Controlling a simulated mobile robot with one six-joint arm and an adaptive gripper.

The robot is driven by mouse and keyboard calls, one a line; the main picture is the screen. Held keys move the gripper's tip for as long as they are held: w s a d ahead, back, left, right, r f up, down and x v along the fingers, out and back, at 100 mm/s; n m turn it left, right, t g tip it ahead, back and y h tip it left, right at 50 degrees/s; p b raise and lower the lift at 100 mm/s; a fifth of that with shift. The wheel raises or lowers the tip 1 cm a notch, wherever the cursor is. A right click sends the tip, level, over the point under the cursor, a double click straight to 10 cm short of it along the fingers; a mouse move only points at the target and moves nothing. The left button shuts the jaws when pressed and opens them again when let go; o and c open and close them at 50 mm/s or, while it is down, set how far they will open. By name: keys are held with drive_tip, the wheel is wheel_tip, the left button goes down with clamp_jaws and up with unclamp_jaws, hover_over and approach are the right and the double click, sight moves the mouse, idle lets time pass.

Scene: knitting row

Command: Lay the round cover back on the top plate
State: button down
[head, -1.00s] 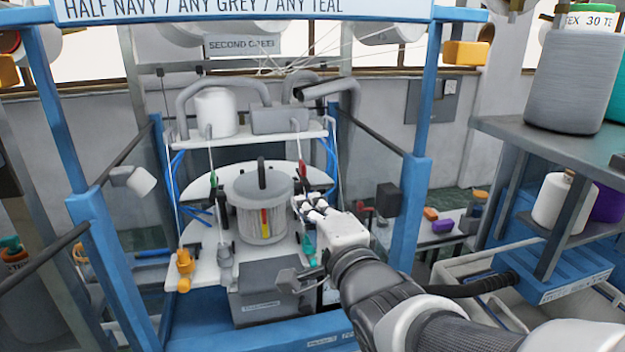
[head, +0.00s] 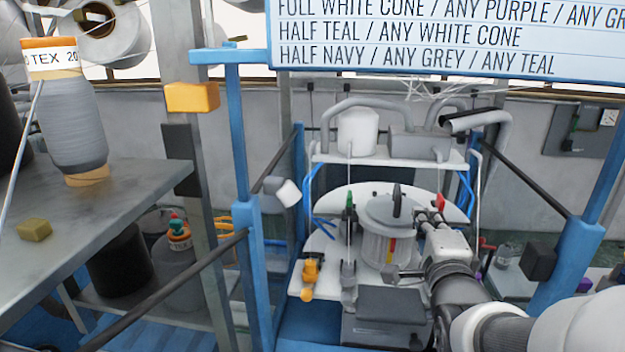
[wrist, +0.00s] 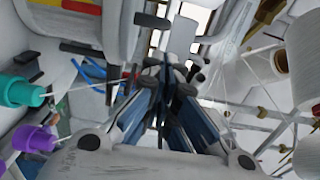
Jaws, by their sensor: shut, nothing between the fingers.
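The round cover (head: 388,211) is a flat grey disc with an upright black handle. It appears to lie on top of the grey ribbed cylinder (head: 374,248), in the middle of the knitting machine. A pale curved plate (head: 330,208) spreads around and behind the cylinder. My gripper (head: 424,222) is just right of the cylinder, near its upper edge, with its fingers shut and empty. I cannot tell whether it touches the cylinder. In the wrist view, my gripper's dark fingers (wrist: 166,75) are together, and a pale rounded body with coloured strips fills the upper left.
Blue posts (head: 255,270) stand on both sides of the machine. A grey box (head: 390,305) sits in front of the cylinder. An orange-yellow fitting (head: 312,272) stands at the plate's left. A grey table (head: 90,205) with a yarn cone (head: 70,125) is at the left.

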sight(397, 200)
drive_tip(key=p, duration=0.2)
drive_tip(key=w+p, duration=0.1)
drive_tip(key=p, duration=0.2)
drive_tip(key=shift+w+r+p, duration=0.2)
drive_tip(key=shift+w+p, duration=0.05)
drive_tip(key=shift+p, duration=0.1)
drive_tip(key=shift+w+p, duration=0.1)
drive_tip(key=shift+p, duration=1.05)
drive_tip(key=shift+w+d+f+p, duration=0.1)
drive_tip(key=shift+w+d+p, duration=0.1)
drive_tip(key=shift+w+p, duration=0.7)
drive_tip(key=shift+w+d+r+p, duration=0.15)
drive_tip(key=shift+w+p, duration=0.25)
drive_tip(key=shift+w, duration=0.95)
drive_tip(key=shift+w+d+f+p, duration=0.2)
drive_tip(key=shift+w+p, duration=0.45)
drive_tip(key=shift+w, duration=0.5)
